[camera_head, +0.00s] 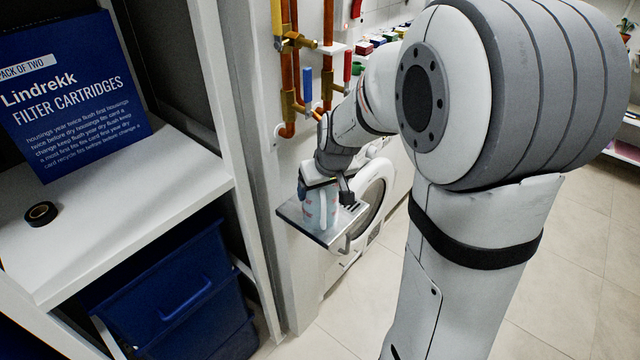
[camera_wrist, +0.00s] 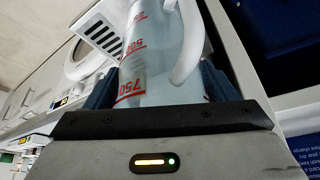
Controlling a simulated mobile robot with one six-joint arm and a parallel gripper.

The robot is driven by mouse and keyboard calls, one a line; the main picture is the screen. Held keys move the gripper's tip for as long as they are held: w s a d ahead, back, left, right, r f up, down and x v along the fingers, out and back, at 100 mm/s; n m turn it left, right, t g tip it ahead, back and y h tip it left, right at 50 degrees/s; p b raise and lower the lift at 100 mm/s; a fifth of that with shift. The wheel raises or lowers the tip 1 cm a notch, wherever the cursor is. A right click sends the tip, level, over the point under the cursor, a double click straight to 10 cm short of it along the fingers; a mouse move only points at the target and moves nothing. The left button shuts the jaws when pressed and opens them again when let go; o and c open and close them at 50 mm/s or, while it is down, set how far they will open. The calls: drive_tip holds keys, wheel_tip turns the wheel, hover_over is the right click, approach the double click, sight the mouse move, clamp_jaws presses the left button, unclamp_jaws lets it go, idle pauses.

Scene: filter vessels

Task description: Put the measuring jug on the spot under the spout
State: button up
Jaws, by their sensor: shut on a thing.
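The measuring jug (camera_head: 316,210) is clear pale blue with red marks, and it is at the small metal shelf (camera_head: 290,211) on the wall. In the wrist view the jug (camera_wrist: 155,60) shows red numbers and a white handle (camera_wrist: 190,45). My gripper (camera_head: 328,187) is shut on the jug from above, with dark blue fingers on both sides of it in the wrist view. I cannot tell whether the jug's base touches the shelf. Brass valves (camera_head: 296,41) and copper pipes are above the shelf. My arm hides part of them, and I cannot clearly make out the spout.
A slotted grating (camera_wrist: 101,35) lies beside the jug. A white front-loading washer (camera_head: 372,205) stands behind the shelf. At the left, a white rack board (camera_head: 130,200) carries a blue filter-cartridge box (camera_head: 70,95) and black tape (camera_head: 41,213), above blue bins (camera_head: 185,285). Open floor is at the right.

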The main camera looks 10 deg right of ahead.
drive_tip(key=shift+f+b, duration=0.2)
drive_tip(key=shift+b, duration=0.1)
drive_tip(key=o, duration=1.1)
drive_tip(key=shift+r, duration=0.1)
drive_tip(key=shift+c, duration=0.2)
drive_tip(key=a+v, duration=0.1)
drive_tip(key=v, duration=1.1)
drive_tip(key=s+f+m, duration=0.1)
drive_tip(key=s+f, duration=0.1)
drive_tip(key=s, duration=0.6)
drive_tip(key=s+f+g, duration=0.1)
drive_tip(key=s+f, duration=0.1)
drive_tip(key=s, duration=0.6)
drive_tip(key=shift+s+f+m+g+h, duration=0.3)
drive_tip(key=shift+s+f+m, duration=0.05)
drive_tip(key=shift+s+m, duration=0.05)
drive_tip(key=shift+d, duration=0.1)
